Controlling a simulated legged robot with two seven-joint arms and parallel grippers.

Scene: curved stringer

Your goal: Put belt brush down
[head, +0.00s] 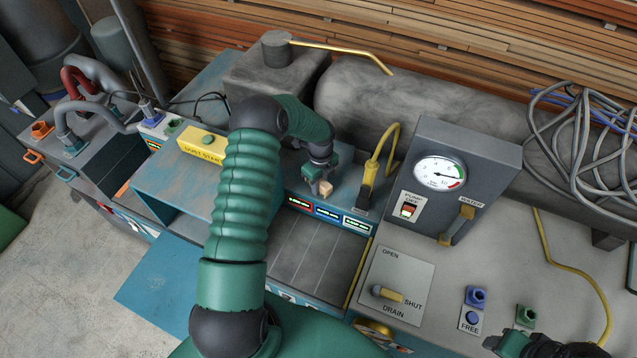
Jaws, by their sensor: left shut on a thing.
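My left gripper (321,182) is at the end of the green arm, over the teal panel behind the dark belt. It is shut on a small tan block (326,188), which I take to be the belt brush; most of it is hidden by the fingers. I cannot tell whether the block touches the panel below it. Part of my right arm (512,343) shows at the bottom right edge, cut off by the frame, and its fingers cannot be made out.
The dark belt (318,254) lies in front of lit red, blue and green labels. A yellow handle with a cable (368,172) stands just right of the gripper. A grey gauge box (450,180) is further right. A drain lever plate (397,285) lies in front of it.

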